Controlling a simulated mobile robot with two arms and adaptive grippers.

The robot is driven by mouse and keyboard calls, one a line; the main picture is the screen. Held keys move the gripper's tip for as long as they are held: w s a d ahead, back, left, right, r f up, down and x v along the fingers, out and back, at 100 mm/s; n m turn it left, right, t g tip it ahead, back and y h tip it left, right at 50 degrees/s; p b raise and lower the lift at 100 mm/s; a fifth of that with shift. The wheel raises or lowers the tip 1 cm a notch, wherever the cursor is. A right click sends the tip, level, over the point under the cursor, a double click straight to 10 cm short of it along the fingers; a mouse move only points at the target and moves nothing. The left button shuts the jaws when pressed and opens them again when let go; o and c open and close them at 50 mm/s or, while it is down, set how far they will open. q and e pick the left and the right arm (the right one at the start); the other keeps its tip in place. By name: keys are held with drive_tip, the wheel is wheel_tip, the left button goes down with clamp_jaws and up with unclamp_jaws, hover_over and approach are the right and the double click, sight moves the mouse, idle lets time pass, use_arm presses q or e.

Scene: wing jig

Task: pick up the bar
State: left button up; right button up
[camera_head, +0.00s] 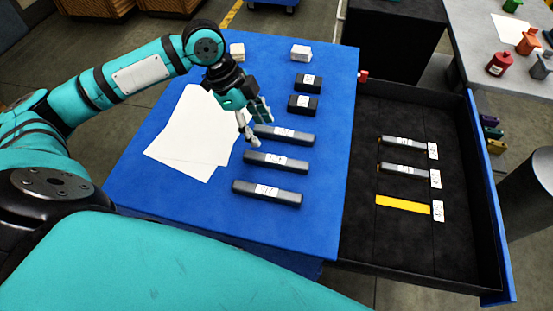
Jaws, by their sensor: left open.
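Three dark grey bars with white labels lie apart in a column on the blue table: a far bar (286,135), a middle bar (277,161) and a near bar (267,193). Two more grey bars lie in the open black drawer at the right: an upper one (402,142) and a lower one (404,170). My left gripper (255,128) is open and points down by the left ends of the far and middle bars. I cannot tell whether a finger touches a bar. My right gripper is not in view.
White paper sheets (190,135) lie left of the bars on the blue table (315,215). Small black blocks (303,104) and white blocks (301,52) stand behind. The drawer (385,245) also holds a yellow strip (403,205). A grey table (475,45) with coloured items stands far right.

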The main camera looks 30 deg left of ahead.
use_arm(q)
hover_over(276, 159)
drive_tip(key=a, duration=0.2)
wheel_tip(276, 159, down, 5)
drive_tip(key=shift+s+a+f, duration=0.1)
drive_tip(key=shift+s+f, duration=0.05)
drive_tip(key=shift+f+p, duration=0.15)
drive_tip(key=shift+p, duration=0.15)
drive_tip(key=shift+f, duration=0.35)
drive_tip(key=p+x, duration=0.1)
drive_tip(key=x, duration=0.2)
drive_tip(key=shift+s+d+f, duration=0.15)
drive_tip(key=shift+d+f, duration=0.05)
drive_tip(key=shift+f, duration=0.1)
drive_tip(key=shift+d+f, duration=0.15)
drive_tip(key=shift+f, duration=0.25)
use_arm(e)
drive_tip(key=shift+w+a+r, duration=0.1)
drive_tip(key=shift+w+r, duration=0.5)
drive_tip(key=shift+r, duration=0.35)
use_arm(q)
drive_tip(key=shift+c, duration=0.9)
clamp_jaws()
